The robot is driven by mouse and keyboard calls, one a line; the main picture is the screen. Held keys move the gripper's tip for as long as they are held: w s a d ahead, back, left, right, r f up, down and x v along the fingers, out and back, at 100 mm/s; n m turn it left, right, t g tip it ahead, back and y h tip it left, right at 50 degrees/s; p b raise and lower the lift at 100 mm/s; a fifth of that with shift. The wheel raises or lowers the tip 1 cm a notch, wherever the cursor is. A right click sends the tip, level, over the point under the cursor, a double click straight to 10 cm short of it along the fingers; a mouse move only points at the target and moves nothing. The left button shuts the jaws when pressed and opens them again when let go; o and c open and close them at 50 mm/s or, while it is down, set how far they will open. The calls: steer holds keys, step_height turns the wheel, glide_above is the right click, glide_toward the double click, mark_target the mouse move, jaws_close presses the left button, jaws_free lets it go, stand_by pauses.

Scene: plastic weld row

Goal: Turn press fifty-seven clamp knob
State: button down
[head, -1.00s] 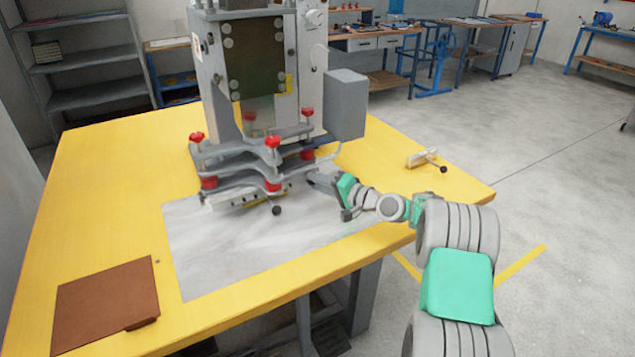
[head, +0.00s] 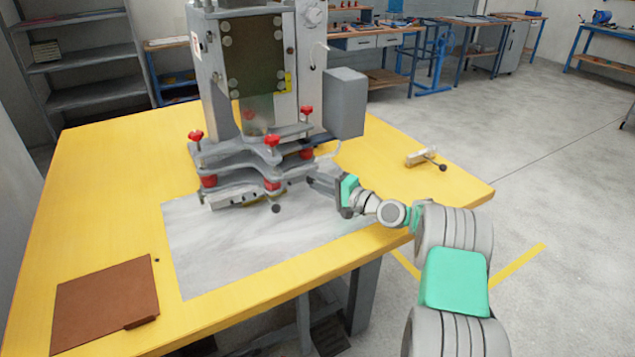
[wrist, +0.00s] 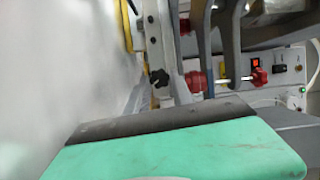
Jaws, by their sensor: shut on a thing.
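The press (head: 225,100) stands on the yellow table, with plates and red knobs on its lower part.
A pale mat (head: 220,260) covers the table in front of the press. A brown board (head: 105,305) lies at the left front. A small clamp with a black ball lever (head: 425,158) is at the right. A grey box (head: 345,103) hangs on the press above my gripper.

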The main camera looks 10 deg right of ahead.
steer(key=c, duration=1.1)
jaws_free()
steer(key=v, duration=0.7)
steer(key=shift+s+d, duration=0.25)
steer(key=shift+s, duration=0.1)
steer(key=shift+p, duration=0.3)
